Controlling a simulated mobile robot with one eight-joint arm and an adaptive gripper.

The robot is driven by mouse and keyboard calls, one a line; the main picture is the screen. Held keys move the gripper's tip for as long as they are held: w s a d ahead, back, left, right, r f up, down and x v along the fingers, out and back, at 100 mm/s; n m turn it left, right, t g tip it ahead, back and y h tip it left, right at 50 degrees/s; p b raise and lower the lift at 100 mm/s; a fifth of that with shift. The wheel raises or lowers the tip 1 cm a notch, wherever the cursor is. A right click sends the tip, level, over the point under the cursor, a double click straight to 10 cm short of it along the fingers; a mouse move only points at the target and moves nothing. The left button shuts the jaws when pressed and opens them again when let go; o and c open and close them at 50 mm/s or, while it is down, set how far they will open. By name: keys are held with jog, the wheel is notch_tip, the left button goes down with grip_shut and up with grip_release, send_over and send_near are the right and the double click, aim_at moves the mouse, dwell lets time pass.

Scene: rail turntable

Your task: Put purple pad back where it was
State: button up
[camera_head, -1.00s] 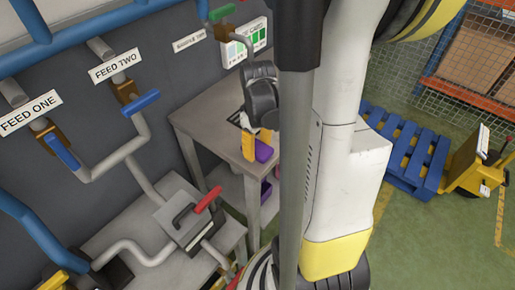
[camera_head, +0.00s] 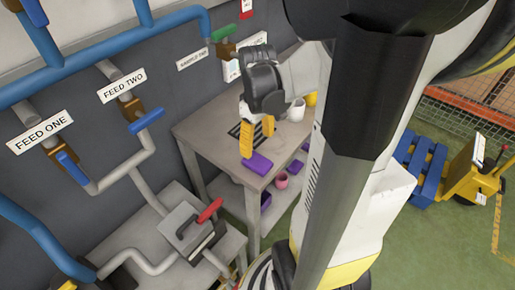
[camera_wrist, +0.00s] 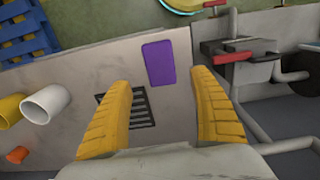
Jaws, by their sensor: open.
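A flat purple pad (camera_head: 257,163) lies on the grey table (camera_head: 205,128) near its front edge, beside a dark slotted grate set in the tabletop. In the wrist view the pad (camera_wrist: 158,62) lies beyond my fingertips, between their lines, apart from both. The grate (camera_wrist: 142,108) shows between my fingers, partly hidden by the left one. My gripper (camera_head: 257,138) is open and empty above the table, behind the pad. Its two yellow fingers (camera_wrist: 163,95) are spread wide in the wrist view.
A white mug (camera_head: 296,110) and a yellow mug (camera_head: 311,99) stand on the table to the right. More purple things and a pink cup (camera_head: 281,180) are on the shelf below. Pipes with valve handles line the wall at left. A red-handled device (camera_head: 190,225) stands on a lower bench.

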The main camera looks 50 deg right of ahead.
jog(key=a+r+t, duration=0.3)
jog(key=a+r, duration=0.2)
jog(key=a, duration=0.6)
jog(key=a+r+m+t, duration=0.1)
jog(key=a+r+t, duration=0.3)
jog(key=a, duration=0.6)
notch_tip(320, 180, up, 2)
jog(key=shift+w+a+r+p, duration=0.1)
jog(key=shift+w+a+p, duration=0.2)
jog(key=shift+w+a, duration=0.1)
